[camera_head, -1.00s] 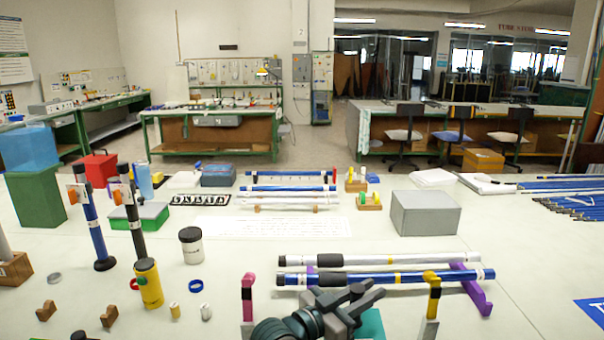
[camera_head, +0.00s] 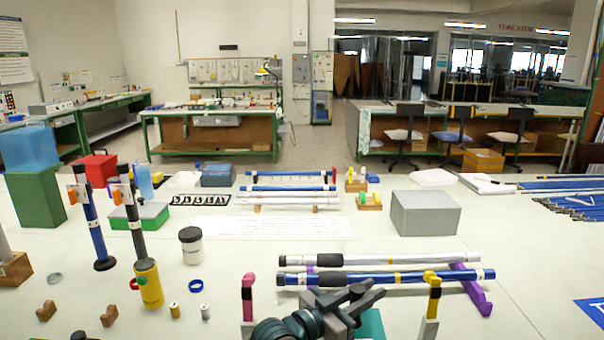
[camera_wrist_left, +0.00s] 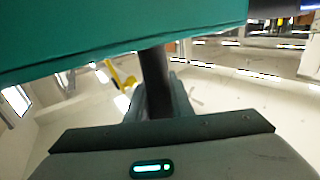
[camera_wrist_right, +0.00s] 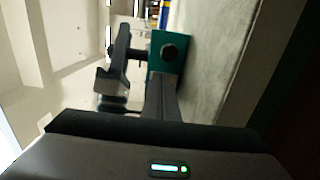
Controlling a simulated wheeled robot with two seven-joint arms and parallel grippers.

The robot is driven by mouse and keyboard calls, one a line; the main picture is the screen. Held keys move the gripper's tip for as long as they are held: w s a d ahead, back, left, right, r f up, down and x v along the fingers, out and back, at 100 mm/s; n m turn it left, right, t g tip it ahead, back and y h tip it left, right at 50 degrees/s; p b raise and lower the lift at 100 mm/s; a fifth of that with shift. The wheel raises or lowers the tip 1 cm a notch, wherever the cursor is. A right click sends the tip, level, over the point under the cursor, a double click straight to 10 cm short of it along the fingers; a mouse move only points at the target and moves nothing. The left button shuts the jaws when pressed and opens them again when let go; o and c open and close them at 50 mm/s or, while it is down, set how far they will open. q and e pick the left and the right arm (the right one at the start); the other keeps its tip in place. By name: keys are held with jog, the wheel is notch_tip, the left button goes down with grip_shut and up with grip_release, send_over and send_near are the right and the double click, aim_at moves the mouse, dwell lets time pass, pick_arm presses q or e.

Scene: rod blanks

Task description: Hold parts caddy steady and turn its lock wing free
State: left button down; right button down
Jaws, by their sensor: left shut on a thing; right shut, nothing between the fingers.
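The teal parts caddy (camera_head: 371,323) is mostly hidden behind my left gripper (camera_head: 364,297) at the bottom of the head view. In the left wrist view the caddy (camera_wrist_left: 110,32) fills the top, and my left gripper's fingers are shut on a dark post (camera_wrist_left: 155,78) beside it. In the right wrist view the caddy (camera_wrist_right: 176,85) carries a dark round knob (camera_wrist_right: 169,52), perhaps the lock wing; its shape is unclear. My right gripper (camera_wrist_right: 161,92) is shut and empty, its tips close to the caddy below the knob; contact cannot be told.
A pink-topped post (camera_head: 248,297) and a yellow-topped post (camera_head: 432,300) stand either side of my left gripper. Blue and white rods (camera_head: 410,278) lie on purple supports just behind. A grey box (camera_head: 425,213) stands farther back.

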jog(key=shift+r, duration=0.1)
dwell(0.6)
jog(key=shift+d+r, duration=0.1)
jog(key=shift+d, duration=0.25)
jog(key=shift+s, duration=0.15)
jog(key=shift+s+a, duration=0.1)
jog(key=shift+s, duration=2.8)
jog(key=shift+s+f, duration=0.25)
jog(key=shift+f, duration=0.45)
jog(key=shift+s+f, duration=0.25)
jog(key=shift+f, duration=0.45)
